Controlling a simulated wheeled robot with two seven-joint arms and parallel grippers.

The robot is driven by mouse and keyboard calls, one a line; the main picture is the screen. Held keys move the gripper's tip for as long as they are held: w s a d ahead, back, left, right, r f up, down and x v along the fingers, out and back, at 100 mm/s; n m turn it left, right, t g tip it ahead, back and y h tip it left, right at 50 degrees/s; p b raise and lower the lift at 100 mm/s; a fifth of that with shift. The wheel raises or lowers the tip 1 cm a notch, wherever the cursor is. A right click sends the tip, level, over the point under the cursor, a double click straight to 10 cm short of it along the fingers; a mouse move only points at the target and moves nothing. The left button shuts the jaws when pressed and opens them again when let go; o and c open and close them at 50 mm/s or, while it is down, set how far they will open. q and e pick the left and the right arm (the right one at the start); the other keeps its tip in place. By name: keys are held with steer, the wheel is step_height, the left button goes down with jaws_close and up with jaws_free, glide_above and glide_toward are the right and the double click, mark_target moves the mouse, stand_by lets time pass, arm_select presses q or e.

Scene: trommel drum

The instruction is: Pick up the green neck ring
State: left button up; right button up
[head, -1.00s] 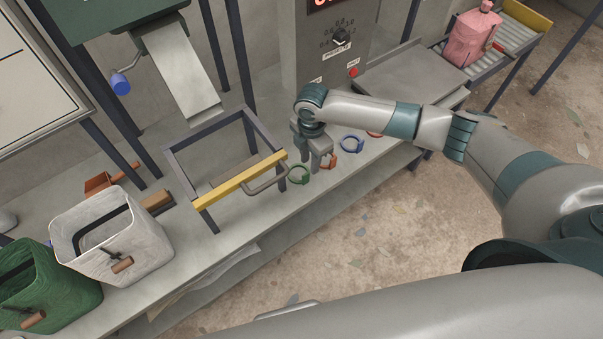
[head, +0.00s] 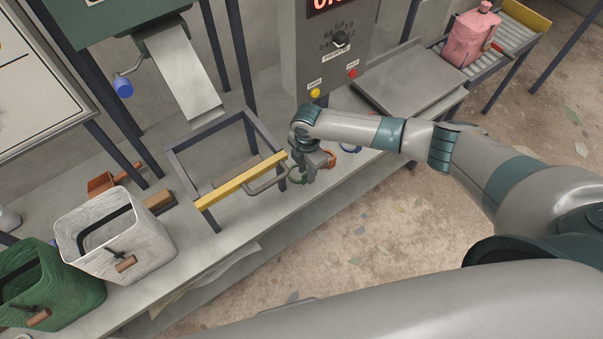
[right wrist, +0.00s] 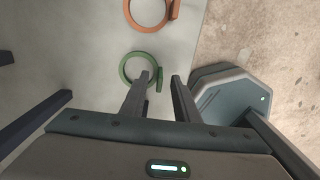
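The green neck ring (head: 294,180) lies on the bench at the right side of the yellow-barred frame, partly hidden by my right gripper (head: 304,179). In the right wrist view the ring (right wrist: 127,62) lies flat, with its small tab (right wrist: 159,79) between the tips of my right gripper (right wrist: 161,76). The fingers are apart, one over the ring's edge and one outside the tab; contact is not clear. My left gripper is not in view.
An orange ring (right wrist: 127,12) and a blue ring (head: 355,149) lie farther along the bench. The dark frame with a yellow bar (head: 240,180) stands close left of my gripper. A white bag (head: 140,243) and a green bag (head: 65,285) stand at left.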

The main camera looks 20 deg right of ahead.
steer(key=shift+f, duration=1.25)
jaws_close()
